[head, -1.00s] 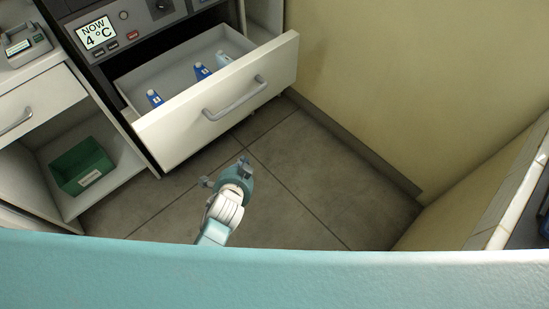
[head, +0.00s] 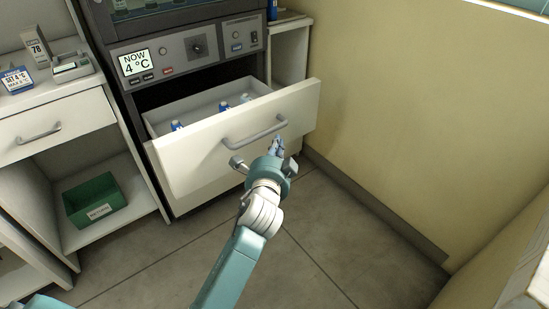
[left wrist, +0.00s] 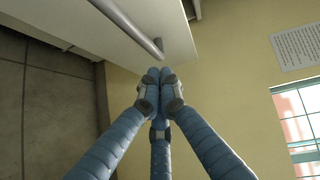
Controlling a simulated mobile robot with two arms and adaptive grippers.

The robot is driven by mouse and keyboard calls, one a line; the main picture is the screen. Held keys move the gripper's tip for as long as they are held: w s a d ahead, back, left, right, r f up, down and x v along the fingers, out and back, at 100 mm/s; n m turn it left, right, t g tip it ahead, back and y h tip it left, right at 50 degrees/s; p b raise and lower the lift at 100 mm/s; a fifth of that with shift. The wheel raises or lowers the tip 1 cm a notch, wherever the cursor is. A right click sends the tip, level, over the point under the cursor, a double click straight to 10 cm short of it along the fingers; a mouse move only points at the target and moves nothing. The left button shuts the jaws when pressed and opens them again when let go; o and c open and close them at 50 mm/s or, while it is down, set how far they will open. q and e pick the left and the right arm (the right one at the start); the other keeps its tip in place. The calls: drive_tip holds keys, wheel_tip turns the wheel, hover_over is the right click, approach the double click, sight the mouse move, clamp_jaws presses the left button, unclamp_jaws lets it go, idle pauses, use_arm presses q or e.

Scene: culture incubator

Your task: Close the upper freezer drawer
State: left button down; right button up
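The freezer drawer (head: 195,168) is pulled out below the control panel, with a white front and a grey bar handle (head: 255,133). Inside it are blue-capped or blue-labelled bottles (head: 177,126). My left gripper (head: 277,146) is in front of the drawer front, just below the right part of the handle. In the left wrist view its fingers (left wrist: 159,76) are drawn together at the tips with nothing between them. The drawer front (left wrist: 115,32) and handle (left wrist: 146,38) show just ahead of them there. I cannot tell whether the tips touch. My right gripper is out of view.
A control panel (head: 190,53) reading 4 °C is above the drawer. At left, a cabinet has a shut drawer (head: 50,125) and a green bin (head: 95,200) on a low shelf. A yellow wall (head: 400,120) stands close at right. The floor in front is clear.

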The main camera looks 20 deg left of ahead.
sight(271, 130)
use_arm(q)
drive_tip(key=w+a, duration=0.2)
drive_tip(key=a, duration=0.1)
drive_tip(key=shift+w+f, duration=0.2)
drive_tip(key=shift+f, duration=0.2)
drive_tip(key=shift+w, duration=0.1)
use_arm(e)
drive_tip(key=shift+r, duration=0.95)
use_arm(q)
drive_tip(key=shift+a, duration=0.15)
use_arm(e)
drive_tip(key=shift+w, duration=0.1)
